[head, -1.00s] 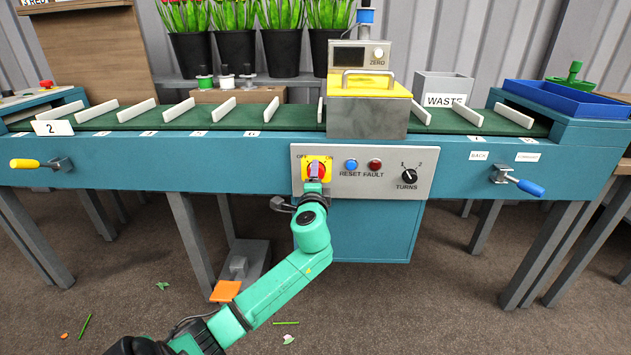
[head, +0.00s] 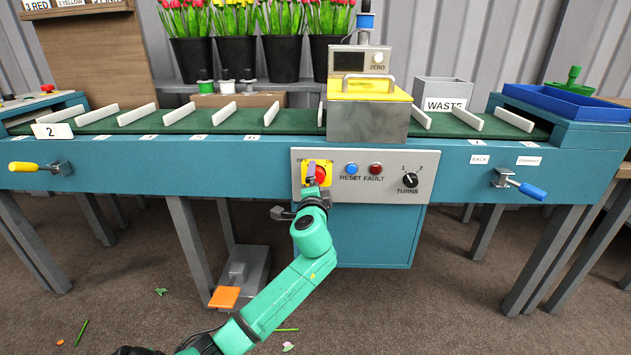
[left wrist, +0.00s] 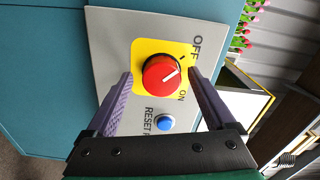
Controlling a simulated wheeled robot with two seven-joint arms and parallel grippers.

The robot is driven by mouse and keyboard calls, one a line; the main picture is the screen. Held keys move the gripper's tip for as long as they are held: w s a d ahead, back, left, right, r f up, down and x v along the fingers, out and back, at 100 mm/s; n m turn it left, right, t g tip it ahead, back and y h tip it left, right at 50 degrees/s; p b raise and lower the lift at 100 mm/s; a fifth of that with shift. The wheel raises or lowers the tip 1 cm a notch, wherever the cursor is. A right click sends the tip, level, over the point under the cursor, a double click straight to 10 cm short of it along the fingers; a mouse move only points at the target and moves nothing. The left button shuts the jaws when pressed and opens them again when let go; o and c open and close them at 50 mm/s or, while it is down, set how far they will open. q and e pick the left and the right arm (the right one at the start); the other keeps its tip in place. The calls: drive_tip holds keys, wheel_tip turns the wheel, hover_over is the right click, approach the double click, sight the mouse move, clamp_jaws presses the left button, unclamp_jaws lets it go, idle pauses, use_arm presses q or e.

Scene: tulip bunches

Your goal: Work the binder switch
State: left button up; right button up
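The binder switch is a red rotary knob (head: 320,174) on a yellow plate (head: 306,168), at the left of the grey control panel (head: 437,161). In the left wrist view the knob (left wrist: 161,76) stands between the two fingers, and its white line points toward the tick near the OFF label. My left gripper (head: 311,178) is at the switch and partly covers it in the head view. In the left wrist view my left gripper (left wrist: 160,77) is open, its fingers either side of the knob with visible gaps. My right gripper is not in view.
The panel also has a blue RESET button (head: 351,168), a red FAULT lamp (head: 376,169) and a black TURNS dial (head: 410,180). A yellow-handled lever (head: 30,167) and a blue-handled lever (head: 525,187) stick out from the bench front. An orange pedal (head: 224,297) is on the floor.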

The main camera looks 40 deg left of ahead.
use_arm(q)
drive_tip(key=p+v, duration=0.1)
drive_tip(key=v, duration=1.3)
drive_tip(key=shift+s+d+p, duration=0.2)
drive_tip(key=shift+p, duration=0.15)
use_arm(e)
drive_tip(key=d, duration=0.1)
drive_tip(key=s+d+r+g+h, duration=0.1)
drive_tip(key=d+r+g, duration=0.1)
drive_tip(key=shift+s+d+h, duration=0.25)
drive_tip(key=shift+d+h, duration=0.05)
